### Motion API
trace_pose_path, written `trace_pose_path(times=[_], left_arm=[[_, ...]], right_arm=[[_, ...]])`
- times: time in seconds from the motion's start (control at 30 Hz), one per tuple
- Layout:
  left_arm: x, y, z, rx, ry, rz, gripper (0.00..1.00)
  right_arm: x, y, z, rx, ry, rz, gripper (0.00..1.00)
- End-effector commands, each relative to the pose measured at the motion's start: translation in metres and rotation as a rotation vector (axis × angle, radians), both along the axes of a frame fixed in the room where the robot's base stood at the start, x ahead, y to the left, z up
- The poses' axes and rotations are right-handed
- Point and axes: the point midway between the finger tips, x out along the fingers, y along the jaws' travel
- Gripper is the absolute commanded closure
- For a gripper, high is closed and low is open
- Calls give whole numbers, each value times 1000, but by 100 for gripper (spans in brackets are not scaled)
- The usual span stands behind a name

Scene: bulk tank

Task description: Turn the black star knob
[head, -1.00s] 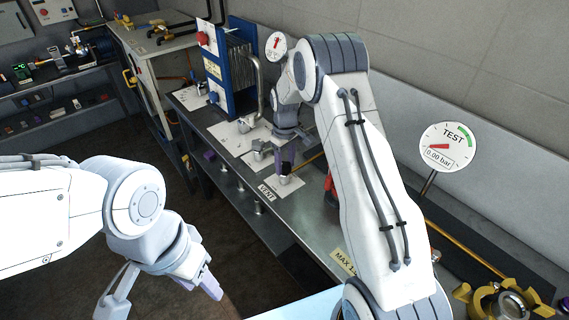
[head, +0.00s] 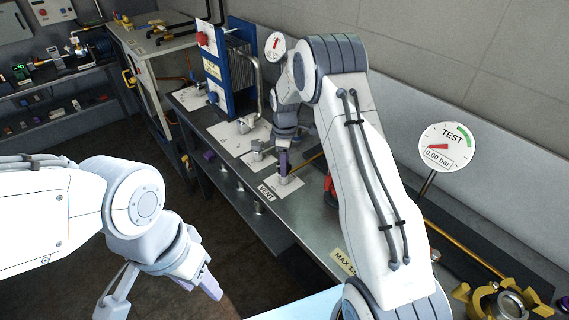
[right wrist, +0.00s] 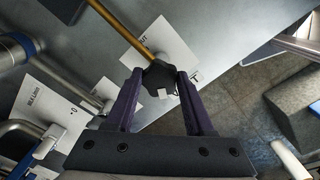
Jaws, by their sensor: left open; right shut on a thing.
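The black star knob (right wrist: 158,73) shows in the right wrist view, between the two purple fingertips of my right gripper (right wrist: 160,76), which is shut on it. A brass rod runs up to the knob's side, and a white label plate lies beneath it. In the head view my right gripper (head: 284,166) points down over the bench beside the VENT label (head: 266,192), and its fingers hide most of the knob. My left gripper (head: 202,282) is open and empty, low in the head view, away from the bench over the floor.
A blue plate heat exchanger (head: 233,68) stands on the steel bench (head: 310,228) beyond my right gripper. Other valves on white plates sit between them. A round TEST gauge (head: 447,146) reads 0.00 bar. Brass fittings (head: 500,302) lie at the lower right.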

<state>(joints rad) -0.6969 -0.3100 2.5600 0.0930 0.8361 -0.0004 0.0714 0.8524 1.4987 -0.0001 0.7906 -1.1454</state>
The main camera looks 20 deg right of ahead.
Motion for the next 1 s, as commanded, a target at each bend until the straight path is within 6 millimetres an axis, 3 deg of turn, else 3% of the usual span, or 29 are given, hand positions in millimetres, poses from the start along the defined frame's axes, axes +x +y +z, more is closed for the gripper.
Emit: trace_pose_path(times=[0.43,0.47,0.5,0.53,0.87,1.0], left_arm=[[0,0,0,0,0,0,50],[0,0,0,0,0,0,50],[0,0,0,0,0,0,50],[0,0,0,0,0,0,50],[0,0,-1,0,0,0,50],[0,0,-5,0,0,0,50]], right_arm=[[0,0,1,0,-1,7,100],[0,0,1,0,-1,7,35],[0,0,1,0,-1,7,20],[0,0,1,0,-1,7,17],[0,0,2,0,-1,7,17],[1,0,17,0,-4,7,17]])
